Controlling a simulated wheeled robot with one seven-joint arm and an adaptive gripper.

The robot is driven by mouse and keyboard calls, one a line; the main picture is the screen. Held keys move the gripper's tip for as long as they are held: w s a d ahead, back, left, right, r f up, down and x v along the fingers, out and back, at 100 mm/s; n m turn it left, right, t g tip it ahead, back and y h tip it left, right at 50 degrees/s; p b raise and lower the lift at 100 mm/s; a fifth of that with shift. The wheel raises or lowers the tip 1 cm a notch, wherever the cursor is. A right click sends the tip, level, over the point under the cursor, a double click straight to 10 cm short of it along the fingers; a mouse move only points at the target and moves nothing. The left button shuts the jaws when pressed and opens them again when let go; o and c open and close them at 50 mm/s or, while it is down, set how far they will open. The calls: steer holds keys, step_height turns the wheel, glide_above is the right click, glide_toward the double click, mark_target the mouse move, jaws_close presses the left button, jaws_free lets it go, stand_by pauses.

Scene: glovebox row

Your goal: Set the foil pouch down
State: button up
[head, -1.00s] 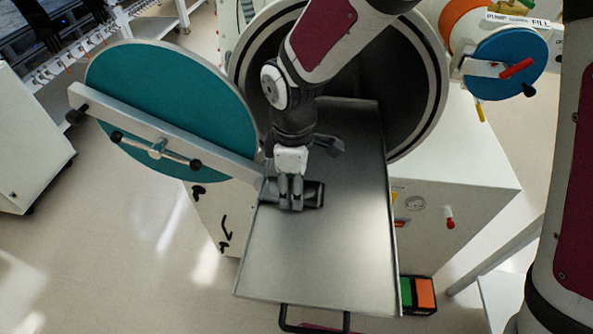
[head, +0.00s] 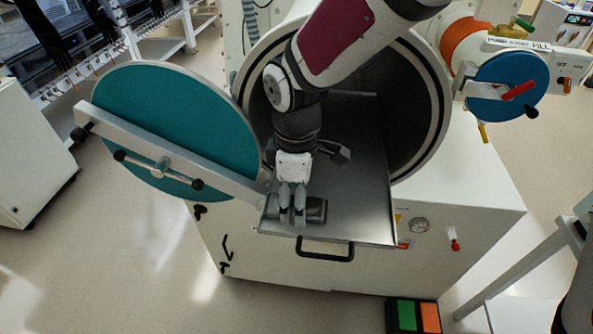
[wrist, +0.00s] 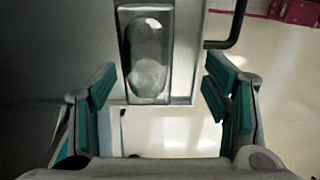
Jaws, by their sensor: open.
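The foil pouch (wrist: 148,60) is silver, shiny and lumpy inside a flat border. It lies by the front edge of the metal tray (head: 360,205), near the tray's left front corner. In the head view the pouch (head: 316,210) is partly hidden behind my gripper (head: 293,212). In the wrist view my gripper (wrist: 158,85) is open, its teal-padded fingers wide apart on either side of the pouch's near end, with gaps to it. I cannot tell how high the fingertips are above the tray.
The tray reaches out of the round chamber (head: 440,105); its black handle (head: 327,251) is at the front. The teal round door (head: 150,115) stands open at left. A blue-capped smaller port (head: 508,88) is at right.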

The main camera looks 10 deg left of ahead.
step_height(320, 180, up, 9)
steer(key=d+r+m+t, duration=0.2)
steer(key=d+r+m, duration=0.3)
steer(key=d, duration=0.4)
steer(key=s+d+r+m+t, duration=0.1)
steer(key=s+d+r+m, duration=0.1)
steer(key=s+d+m, duration=0.3)
steer(key=s+d+r+m+t, duration=0.1)
steer(key=s+d+m, duration=0.4)
steer(key=d, duration=0.8)
steer(key=m+t, duration=0.1)
steer(key=m, duration=0.2)
steer(key=shift+s+d+r+m+b, duration=0.15)
steer(key=shift+s+r+m+b, duration=0.15)
steer(key=shift+s+r+b, duration=0.1)
